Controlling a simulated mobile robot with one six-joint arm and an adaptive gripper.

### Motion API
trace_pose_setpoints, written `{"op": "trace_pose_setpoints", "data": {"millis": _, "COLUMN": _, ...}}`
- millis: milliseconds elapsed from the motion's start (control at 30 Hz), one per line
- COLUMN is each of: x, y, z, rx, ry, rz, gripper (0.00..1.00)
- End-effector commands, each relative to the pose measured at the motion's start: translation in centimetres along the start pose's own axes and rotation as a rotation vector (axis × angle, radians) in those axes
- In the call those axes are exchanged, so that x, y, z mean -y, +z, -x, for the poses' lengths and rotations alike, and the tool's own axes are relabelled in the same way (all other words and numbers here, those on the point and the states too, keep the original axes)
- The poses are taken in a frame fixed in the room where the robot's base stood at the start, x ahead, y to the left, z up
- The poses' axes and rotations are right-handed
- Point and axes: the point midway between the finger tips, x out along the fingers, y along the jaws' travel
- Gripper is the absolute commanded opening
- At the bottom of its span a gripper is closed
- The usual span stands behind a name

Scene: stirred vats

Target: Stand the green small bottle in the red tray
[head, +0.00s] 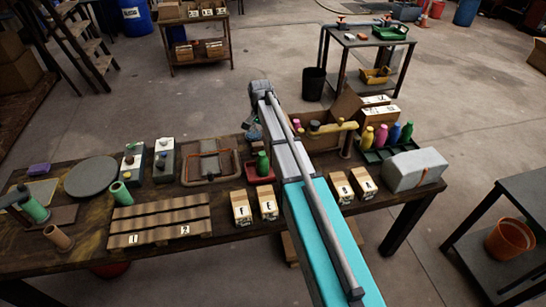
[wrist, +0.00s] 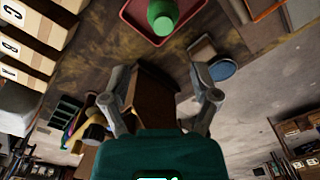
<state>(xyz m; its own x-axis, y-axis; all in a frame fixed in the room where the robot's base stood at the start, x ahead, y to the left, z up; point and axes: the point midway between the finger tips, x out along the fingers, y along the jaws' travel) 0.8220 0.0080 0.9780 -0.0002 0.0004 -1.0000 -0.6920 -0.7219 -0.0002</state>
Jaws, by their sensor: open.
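The green small bottle (head: 263,163) stands upright in the red tray (head: 262,180) on the long wooden table, just left of my arm. In the wrist view the bottle (wrist: 162,17) is at the top edge, partly cut off, inside the tray's pink-red rim (wrist: 131,29). My gripper (wrist: 160,82) is open and empty, its two fingers spread, apart from the bottle. In the head view my gripper (head: 252,131) is mostly hidden behind my arm, a little beyond the tray.
Right of my arm stand a dark green rack (head: 372,156) with several coloured bottles, a yellow-handled item (head: 335,128) and a grey block (head: 415,169).

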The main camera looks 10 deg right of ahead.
Motion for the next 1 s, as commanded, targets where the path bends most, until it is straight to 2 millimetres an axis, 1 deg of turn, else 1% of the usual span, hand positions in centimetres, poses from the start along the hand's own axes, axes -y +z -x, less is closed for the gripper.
{"op": "trace_pose_setpoints", "data": {"millis": 167, "x": -2.9, "y": 2.8, "z": 0.0, "rx": 0.000, "ry": 0.000, "rz": 0.082, "gripper": 0.78}}
{"op": "trace_pose_setpoints", "data": {"millis": 267, "x": -5.2, "y": 5.0, "z": 0.0, "rx": 0.000, "ry": 0.001, "rz": 0.163, "gripper": 0.78}}
{"op": "trace_pose_setpoints", "data": {"millis": 600, "x": -14.7, "y": 14.3, "z": 0.0, "rx": 0.000, "ry": 0.001, "rz": 0.514, "gripper": 0.78}}
{"op": "trace_pose_setpoints", "data": {"millis": 700, "x": -17.0, "y": 16.6, "z": 0.0, "rx": 0.000, "ry": 0.002, "rz": 0.608, "gripper": 0.78}}
{"op": "trace_pose_setpoints", "data": {"millis": 833, "x": -19.2, "y": 18.8, "z": 0.0, "rx": 0.000, "ry": 0.002, "rz": 0.699, "gripper": 0.78}}
{"op": "trace_pose_setpoints", "data": {"millis": 900, "x": -19.8, "y": 19.4, "z": 0.0, "rx": 0.000, "ry": 0.002, "rz": 0.732, "gripper": 0.78}}
{"op": "trace_pose_setpoints", "data": {"millis": 1000, "x": -20.3, "y": 19.9, "z": 0.0, "rx": 0.000, "ry": 0.002, "rz": 0.758, "gripper": 0.78}}
